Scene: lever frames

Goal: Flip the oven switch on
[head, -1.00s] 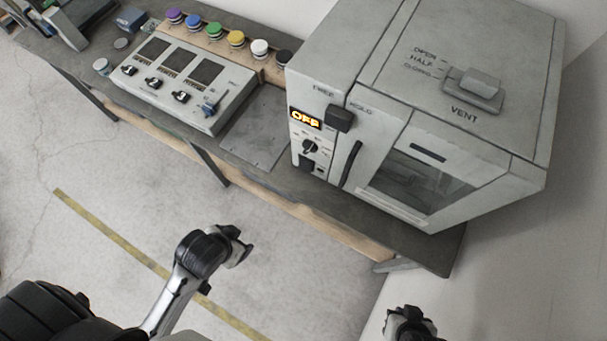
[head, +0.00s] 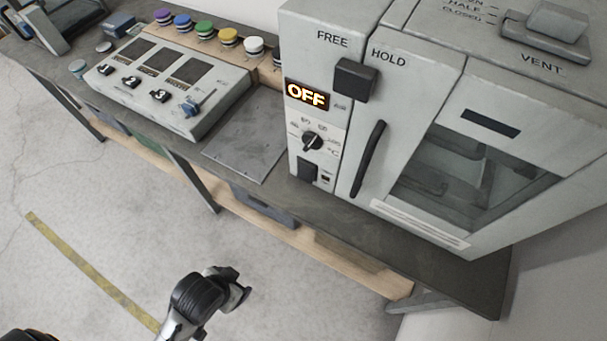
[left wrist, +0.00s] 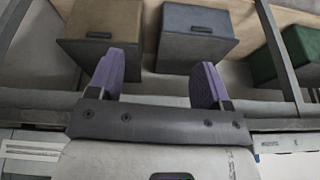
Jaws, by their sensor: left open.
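The grey oven (head: 420,170) stands on the bench at the right of the head view. Its display (head: 307,95) reads OFF. Below the display is a round black dial (head: 312,141), and below that a dark rocker switch (head: 308,171) on the front panel. My left gripper (head: 241,287) is low in front of the bench, apart from the oven and touching nothing. In the left wrist view its two purple-padded fingers (left wrist: 160,80) are spread with nothing between them. My right gripper is out of view.
A black slider (head: 355,79) sits at FREE/HOLD, beside a vertical door handle (head: 369,158). A control box (head: 172,85) and coloured buttons (head: 204,30) stand on the left. Storage boxes (left wrist: 197,37) are under the bench. The floor in front is clear.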

